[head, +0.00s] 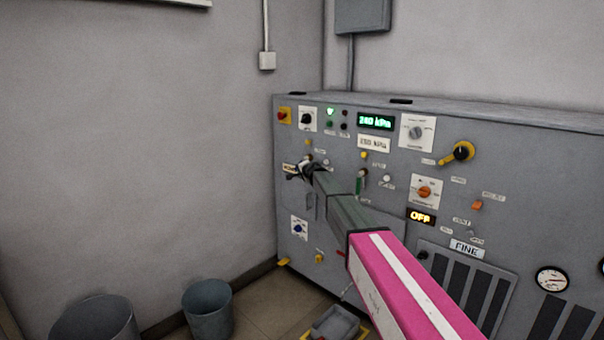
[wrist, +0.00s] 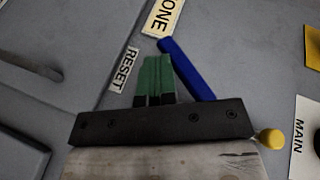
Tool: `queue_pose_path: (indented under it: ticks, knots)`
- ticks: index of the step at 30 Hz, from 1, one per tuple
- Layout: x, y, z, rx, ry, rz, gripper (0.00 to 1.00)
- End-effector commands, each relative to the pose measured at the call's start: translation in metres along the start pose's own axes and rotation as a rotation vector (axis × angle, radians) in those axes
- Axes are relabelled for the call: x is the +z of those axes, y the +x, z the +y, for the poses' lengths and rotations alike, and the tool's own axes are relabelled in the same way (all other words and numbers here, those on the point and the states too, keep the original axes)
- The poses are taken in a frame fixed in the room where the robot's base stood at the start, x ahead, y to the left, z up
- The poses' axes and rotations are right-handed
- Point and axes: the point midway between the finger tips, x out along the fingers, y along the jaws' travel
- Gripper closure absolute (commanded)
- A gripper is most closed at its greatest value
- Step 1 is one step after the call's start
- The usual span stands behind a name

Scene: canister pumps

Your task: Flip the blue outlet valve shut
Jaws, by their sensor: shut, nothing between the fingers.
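A long blue lever (wrist: 186,68), which I take as the outlet valve's handle, shows in the wrist view. It slants from upper left to lower right, and its lower end is hidden behind the dark bar of my gripper. My gripper (wrist: 154,62) is shut and empty, its green fingers together just left of the blue lever. I cannot tell whether they touch it. In the head view my gripper (head: 304,168) is at the left part of the grey panel (head: 400,255), and I cannot make out the blue lever there.
A RESET label (wrist: 124,70) lies left of the fingers and a yellow knob (wrist: 270,138) to the right. Grey bins (head: 207,305) stand on the floor left of the panel.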

Motion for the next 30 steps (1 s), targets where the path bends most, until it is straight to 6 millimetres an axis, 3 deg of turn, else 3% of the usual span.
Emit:
queue_pose_path:
  ticks: [30]
  knots:
    - [0.004, 0.017, -0.015, -0.329, 0.138, 0.071, 1.0]
